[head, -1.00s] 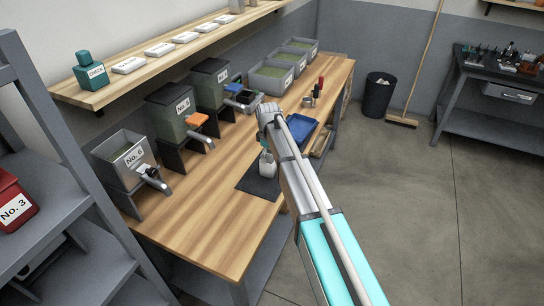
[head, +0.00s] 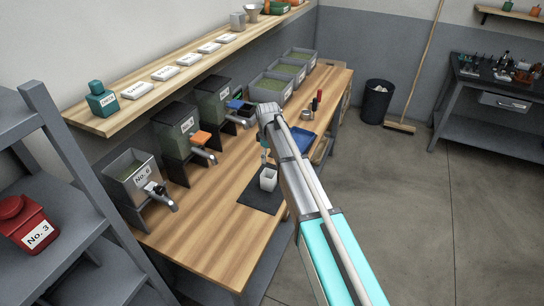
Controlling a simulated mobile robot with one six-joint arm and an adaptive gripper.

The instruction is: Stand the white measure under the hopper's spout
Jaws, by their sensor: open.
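The white measure (head: 268,181), a small open-topped square cup, stands upright on a dark mat (head: 254,200) near the bench's front edge. Three hoppers with spouts stand along the back of the bench: a grey one labelled No. 6 (head: 133,177), a dark one with an orange piece (head: 176,132) and a dark one with a blue piece (head: 213,102). The No. 6 spout (head: 168,203) has nothing under it. My gripper (head: 264,157) is mostly hidden by my arm, just behind and above the measure. It is open and appears empty.
A blue tray (head: 301,142), a metal cup (head: 307,115) and upright red and dark items lie beyond my arm. Grey bins (head: 270,88) line the back. A shelf (head: 100,122) overhangs the hoppers. Bare wood (head: 205,225) lies between the mat and No. 6.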

